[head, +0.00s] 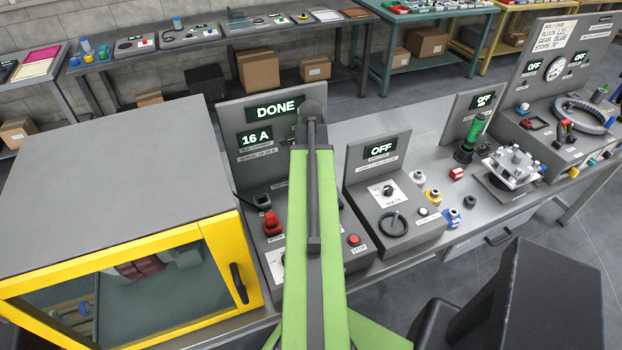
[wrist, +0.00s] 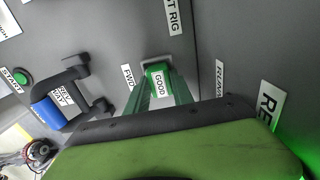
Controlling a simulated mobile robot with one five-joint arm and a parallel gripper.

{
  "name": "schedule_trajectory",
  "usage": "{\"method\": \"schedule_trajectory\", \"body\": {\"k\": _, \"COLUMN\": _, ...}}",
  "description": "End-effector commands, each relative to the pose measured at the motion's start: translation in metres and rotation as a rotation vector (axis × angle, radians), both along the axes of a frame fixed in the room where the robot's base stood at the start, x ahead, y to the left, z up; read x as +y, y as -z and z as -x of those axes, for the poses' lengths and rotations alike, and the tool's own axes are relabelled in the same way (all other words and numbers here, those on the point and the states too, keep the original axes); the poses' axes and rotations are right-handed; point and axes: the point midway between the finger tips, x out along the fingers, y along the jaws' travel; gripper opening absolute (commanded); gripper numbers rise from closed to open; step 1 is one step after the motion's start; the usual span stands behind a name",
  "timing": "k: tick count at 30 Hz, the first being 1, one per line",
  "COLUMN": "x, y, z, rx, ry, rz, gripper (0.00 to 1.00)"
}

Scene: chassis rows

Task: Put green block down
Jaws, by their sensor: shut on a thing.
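In the wrist view my gripper (wrist: 159,93) reaches away from the camera with its two dark green fingers closed on the sides of a green block (wrist: 157,83). The block has a white label reading GOOD. It is seen against a grey panel, and I cannot tell whether it touches it. In the head view my green arm stands in the middle, and its far part hides the gripper and the block.
In the wrist view a blue-handled black part (wrist: 48,112) and a green START button (wrist: 16,76) are at left. In the head view a yellow-framed cabinet (head: 120,160) stands left, a box reading DONE (head: 262,125) behind my arm, and a box reading OFF (head: 380,170) right.

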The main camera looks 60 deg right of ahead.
Motion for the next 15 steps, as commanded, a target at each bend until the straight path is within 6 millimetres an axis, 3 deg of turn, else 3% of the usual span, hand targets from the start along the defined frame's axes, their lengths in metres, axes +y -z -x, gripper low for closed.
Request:
{"method": "schedule_trajectory", "body": {"k": 5, "x": -0.0005, "y": 0.0046, "z": 0.0006, "rx": 0.000, "ry": 0.001, "rz": 0.000, "gripper": 0.00}}
{"method": "schedule_trajectory", "body": {"k": 6, "x": -0.0005, "y": 0.0026, "z": 0.0006, "rx": 0.000, "ry": 0.001, "rz": 0.000, "gripper": 0.33}}
{"method": "schedule_trajectory", "body": {"k": 10, "x": -0.0005, "y": 0.0024, "z": 0.0006, "rx": 0.000, "ry": 0.001, "rz": 0.000, "gripper": 0.50}}
{"method": "schedule_trajectory", "body": {"k": 15, "x": -0.0004, "y": 0.0024, "z": 0.0006, "rx": 0.000, "ry": 0.001, "rz": 0.000, "gripper": 0.50}}
